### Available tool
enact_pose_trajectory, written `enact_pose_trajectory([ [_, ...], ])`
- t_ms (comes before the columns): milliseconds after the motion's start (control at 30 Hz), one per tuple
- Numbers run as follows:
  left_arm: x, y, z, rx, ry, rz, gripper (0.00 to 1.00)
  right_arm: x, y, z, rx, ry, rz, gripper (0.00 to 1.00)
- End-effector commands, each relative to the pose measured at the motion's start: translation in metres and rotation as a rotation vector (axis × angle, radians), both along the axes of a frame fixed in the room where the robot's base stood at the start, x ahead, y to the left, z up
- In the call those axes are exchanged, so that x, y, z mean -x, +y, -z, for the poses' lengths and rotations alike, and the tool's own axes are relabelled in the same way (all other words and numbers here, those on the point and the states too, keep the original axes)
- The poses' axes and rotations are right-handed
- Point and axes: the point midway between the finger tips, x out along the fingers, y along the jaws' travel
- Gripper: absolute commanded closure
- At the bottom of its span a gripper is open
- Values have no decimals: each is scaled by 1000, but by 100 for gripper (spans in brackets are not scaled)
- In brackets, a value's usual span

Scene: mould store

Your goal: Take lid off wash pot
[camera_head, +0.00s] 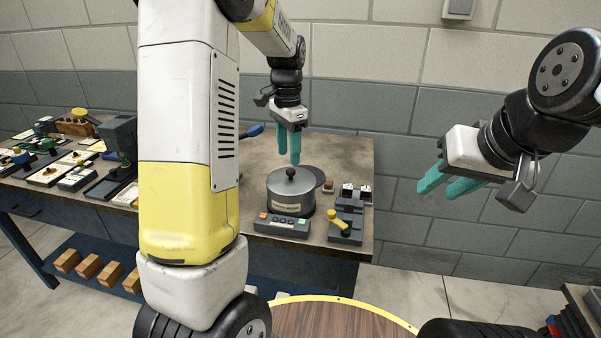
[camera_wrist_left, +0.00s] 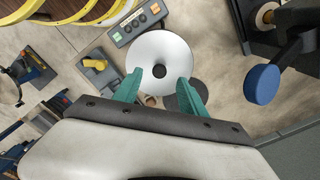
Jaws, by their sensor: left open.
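The wash pot (camera_head: 287,203) is a grey metal cylinder with a label on its front, standing on the bench. Its lid (camera_head: 283,180) is on it, with a black knob (camera_head: 291,174) at the centre. In the left wrist view the lid (camera_wrist_left: 160,47) is a pale disc and the knob (camera_wrist_left: 158,71) appears between the fingertips. My left gripper (camera_head: 289,160) is open and empty, pointing down above the knob and apart from it. My right gripper (camera_head: 434,190) is open and empty, to the right of the bench in front of the wall.
A dark round disc (camera_head: 317,175) lies behind the pot. A button box (camera_head: 281,225) stands in front, and a yellow-handled device (camera_head: 341,230) to the right. A blue-ended handle (camera_wrist_left: 262,84) stands near my left gripper. Tools crowd the left bench; my left arm hides part of it.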

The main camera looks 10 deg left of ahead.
Motion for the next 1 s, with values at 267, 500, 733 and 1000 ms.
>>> enact_pose_trajectory([
  [267, -3, -4, 40, 1, 2, -2, 51, 0, 0, 0, 0, 0, 0, 64],
  [500, -4, -4, 53, 1, -2, -1, 51, 0, 0, 0, 0, 0, 0, 64],
  [733, -4, -4, 52, 1, -2, -1, 69, 0, 0, 0, 0, 0, 0, 64],
  [1000, -4, -3, 52, 1, -2, -2, 100, 0, 0, 0, 0, 0, 0, 64],
])
